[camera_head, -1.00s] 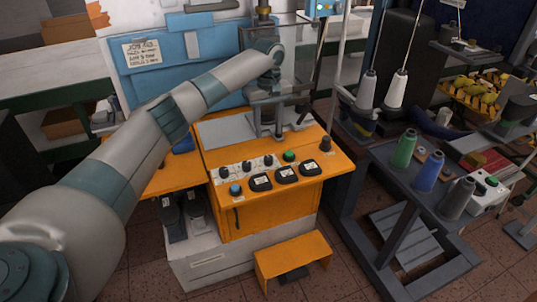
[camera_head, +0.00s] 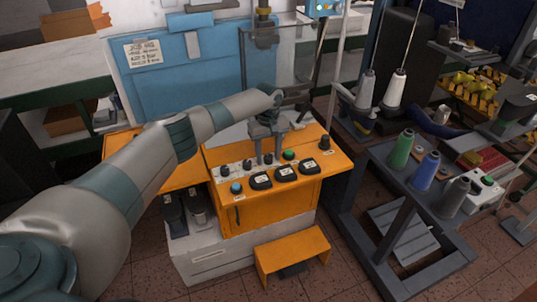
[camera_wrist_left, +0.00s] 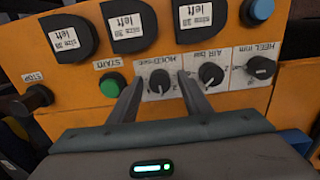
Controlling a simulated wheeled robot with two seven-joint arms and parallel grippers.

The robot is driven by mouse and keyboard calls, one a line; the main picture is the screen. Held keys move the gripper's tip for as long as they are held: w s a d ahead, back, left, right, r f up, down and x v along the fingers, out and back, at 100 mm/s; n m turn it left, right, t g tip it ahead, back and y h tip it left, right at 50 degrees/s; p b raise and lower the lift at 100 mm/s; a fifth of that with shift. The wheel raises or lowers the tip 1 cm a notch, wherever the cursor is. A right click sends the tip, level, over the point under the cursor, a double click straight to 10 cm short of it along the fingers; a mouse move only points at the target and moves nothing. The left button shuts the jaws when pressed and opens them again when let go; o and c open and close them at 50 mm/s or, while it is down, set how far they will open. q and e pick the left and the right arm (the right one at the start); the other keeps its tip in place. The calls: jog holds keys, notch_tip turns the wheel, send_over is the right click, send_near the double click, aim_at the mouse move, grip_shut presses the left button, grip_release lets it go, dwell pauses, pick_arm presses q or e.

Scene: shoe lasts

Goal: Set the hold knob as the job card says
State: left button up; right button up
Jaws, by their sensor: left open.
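The hold knob (camera_wrist_left: 160,81) is a black round knob on a white label in the wrist view, between the green start button and the air knob (camera_wrist_left: 210,74). My left gripper (camera_wrist_left: 160,76) is open, with one finger on each side of the hold knob; I cannot tell whether they touch it. In the head view the left gripper (camera_head: 264,158) points down at the knob row on the orange console (camera_head: 215,158). A white card (camera_head: 142,52) with handwritten-looking lines hangs on the blue panel; its text is too small to read. My right gripper is not in view.
The green start button (camera_wrist_left: 112,85), stop knob (camera_wrist_left: 34,98) and heel knob (camera_wrist_left: 262,68) stand in the same row. Several black labelled blocks (camera_wrist_left: 130,25) and a blue button (camera_wrist_left: 258,10) lie beside it. A thread-cone rack (camera_head: 400,190) stands right.

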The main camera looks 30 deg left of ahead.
pick_arm(q)
jog(key=c, duration=1)
jog(key=shift+c, duration=0.2)
jog(key=shift+m, duration=0.4)
jog(key=m+p, duration=0.1)
jog(key=m, duration=0.2)
jog(key=m+p, duration=0.1)
jog(key=m, duration=0.8)
jog(key=shift+m, duration=0.3)
jog(key=m, duration=0.4)
jog(key=shift+m, duration=0.3)
jog(key=shift+r, duration=0.1)
